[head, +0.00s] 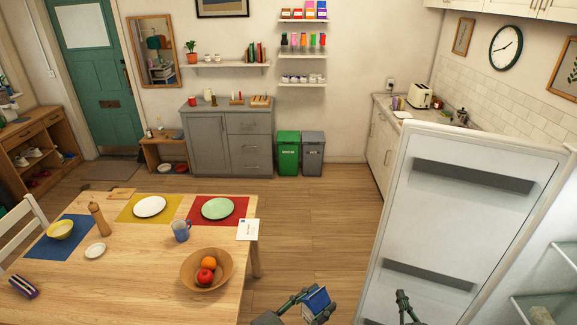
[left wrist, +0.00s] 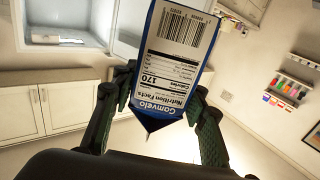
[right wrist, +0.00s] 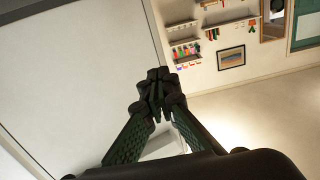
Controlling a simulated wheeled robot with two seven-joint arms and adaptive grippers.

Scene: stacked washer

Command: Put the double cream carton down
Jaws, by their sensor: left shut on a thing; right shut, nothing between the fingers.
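The double cream carton (left wrist: 175,60) is a blue and white box with a nutrition label and barcode. My left gripper (left wrist: 158,100) is shut on it, with a finger on each side, in the left wrist view. In the head view the carton (head: 317,303) shows at the bottom middle, held in the air by my left gripper (head: 308,303), right of the table. My right gripper (head: 402,297) is in front of the open fridge door. In the right wrist view its fingertips (right wrist: 158,88) meet with nothing between them.
The wooden table (head: 140,270) at left holds plates, mats, a blue mug (head: 181,230) and a fruit bowl (head: 207,270). The open fridge door (head: 455,210) stands at right, with glass shelves (head: 550,305) beyond it. Floor between table and door is clear.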

